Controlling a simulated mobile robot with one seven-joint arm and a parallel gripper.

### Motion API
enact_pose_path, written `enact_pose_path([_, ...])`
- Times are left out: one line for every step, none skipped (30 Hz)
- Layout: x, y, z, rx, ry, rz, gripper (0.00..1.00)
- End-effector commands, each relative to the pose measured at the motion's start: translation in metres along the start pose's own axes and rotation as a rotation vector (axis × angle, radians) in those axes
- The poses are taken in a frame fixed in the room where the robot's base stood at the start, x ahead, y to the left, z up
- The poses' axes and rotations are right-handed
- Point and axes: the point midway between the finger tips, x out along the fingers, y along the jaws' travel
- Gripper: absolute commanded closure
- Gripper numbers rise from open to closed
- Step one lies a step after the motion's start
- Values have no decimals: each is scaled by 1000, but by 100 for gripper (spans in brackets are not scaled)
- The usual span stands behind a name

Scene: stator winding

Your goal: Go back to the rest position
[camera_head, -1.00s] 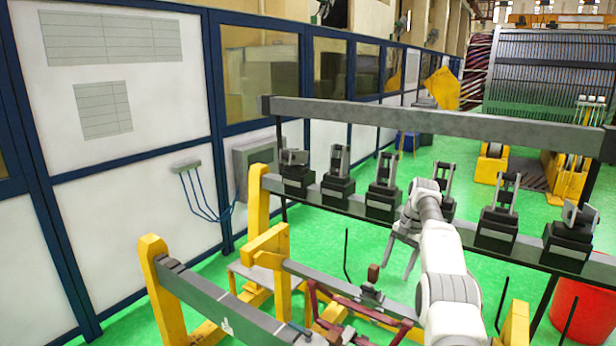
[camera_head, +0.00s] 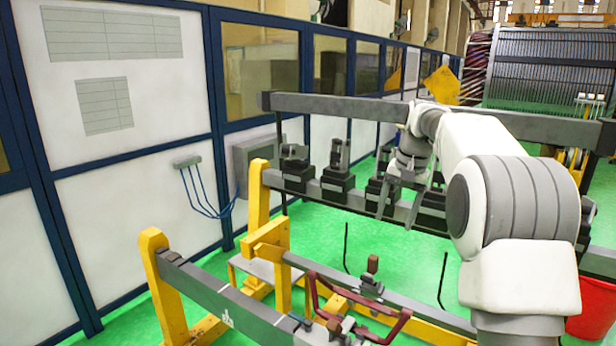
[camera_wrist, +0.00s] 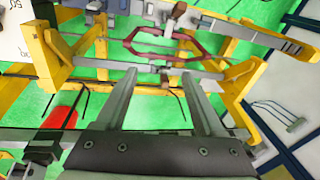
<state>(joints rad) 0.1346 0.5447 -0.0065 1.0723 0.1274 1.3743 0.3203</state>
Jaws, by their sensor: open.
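My gripper (camera_head: 398,200) is in the right half of the head view, in front of the rack of black clamps. Its two fingers point down, and nothing shows between them. In the wrist view my gripper (camera_wrist: 160,90) has its fingers spread apart and empty, with green floor and part of the yellow frame beyond them. My white and grey arm fills the right side of the head view and hides part of the rack. A dark red coil (camera_head: 350,306) lies on the yellow frame below the gripper, apart from it. The coil also shows in the wrist view (camera_wrist: 170,45).
A grey beam rack (camera_head: 330,108) with several black clamps (camera_head: 337,180) stands behind the gripper. The yellow frame (camera_head: 165,290) stands in front of it. A red bin (camera_head: 592,312) is at the lower right. White wall panels line the left. Green floor lies between rack and frame.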

Motion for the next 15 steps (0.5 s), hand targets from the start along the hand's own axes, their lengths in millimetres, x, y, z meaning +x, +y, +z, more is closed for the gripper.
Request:
enact_pose_path([-11,1,14,-19,16,-1,30])
enact_pose_path([-16,2,21,-31,25,-2,30])
enact_pose_path([-23,3,31,-46,35,-2,30])
enact_pose_path([-28,4,39,-58,43,-2,30])
enact_pose_path([-32,5,47,-70,52,-3,30])
enact_pose_path([-38,7,58,-86,63,-3,30])
enact_pose_path([-42,9,66,-97,72,-3,30])
enact_pose_path([-45,11,75,-109,80,-2,30])
enact_pose_path([-49,14,86,-125,92,-2,30])
enact_pose_path([-52,16,95,-136,101,-1,30])
enact_pose_path([-54,18,104,-148,108,-1,30])
enact_pose_path([-57,21,116,-165,120,-2,30])
enact_pose_path([-59,24,125,-177,128,-1,30])
enact_pose_path([-61,26,134,-189,137,-1,30])
enact_pose_path([-62,30,147,-205,148,-1,30])
